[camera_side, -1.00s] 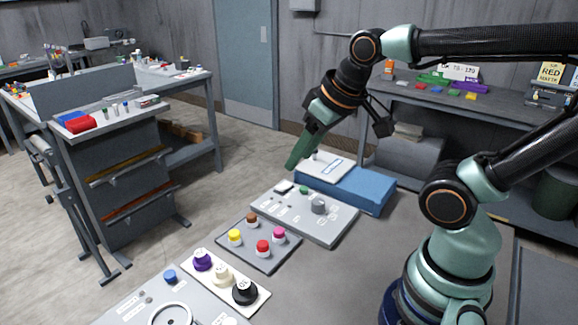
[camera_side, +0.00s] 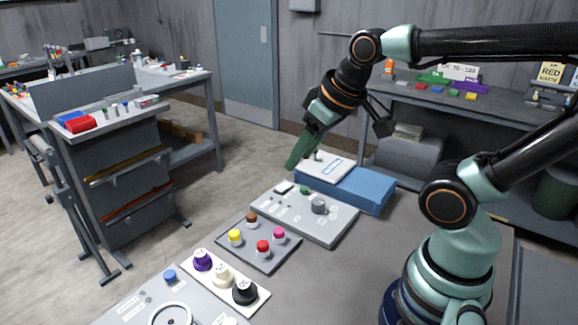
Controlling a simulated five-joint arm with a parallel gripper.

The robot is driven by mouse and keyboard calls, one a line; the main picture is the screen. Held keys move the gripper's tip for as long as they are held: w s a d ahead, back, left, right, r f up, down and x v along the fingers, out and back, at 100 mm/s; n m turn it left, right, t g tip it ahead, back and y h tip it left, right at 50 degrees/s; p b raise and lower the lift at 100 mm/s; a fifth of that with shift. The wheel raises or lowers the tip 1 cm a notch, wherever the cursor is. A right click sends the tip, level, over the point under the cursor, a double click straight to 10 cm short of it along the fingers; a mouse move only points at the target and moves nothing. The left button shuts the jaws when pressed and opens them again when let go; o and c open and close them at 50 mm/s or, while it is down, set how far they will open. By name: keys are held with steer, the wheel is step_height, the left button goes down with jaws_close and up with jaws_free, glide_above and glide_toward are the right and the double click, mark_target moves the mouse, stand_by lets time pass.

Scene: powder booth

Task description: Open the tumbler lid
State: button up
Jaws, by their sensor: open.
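A blue box (camera_side: 358,191) stands on the bench and carries a white lid-like plate (camera_side: 333,167) on its top left; I take this to be the tumbler. A small dark knob (camera_side: 316,155) shows near the plate's back edge. My gripper (camera_side: 296,164) points down at the left end of the plate, with its green fingers overlapping the plate's edge in this view. The jaws are open and hold nothing that I can see. I cannot tell whether the fingertips touch the plate. The far side of the box is hidden.
In front of the box lies a grey control panel (camera_side: 335,230) with a grey knob. Nearer are a plate with coloured buttons (camera_side: 263,247) and a white strip with three dials (camera_side: 223,275). The bench to the right of these panels is bare.

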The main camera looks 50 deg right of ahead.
steer(key=shift+o, duration=0.5)
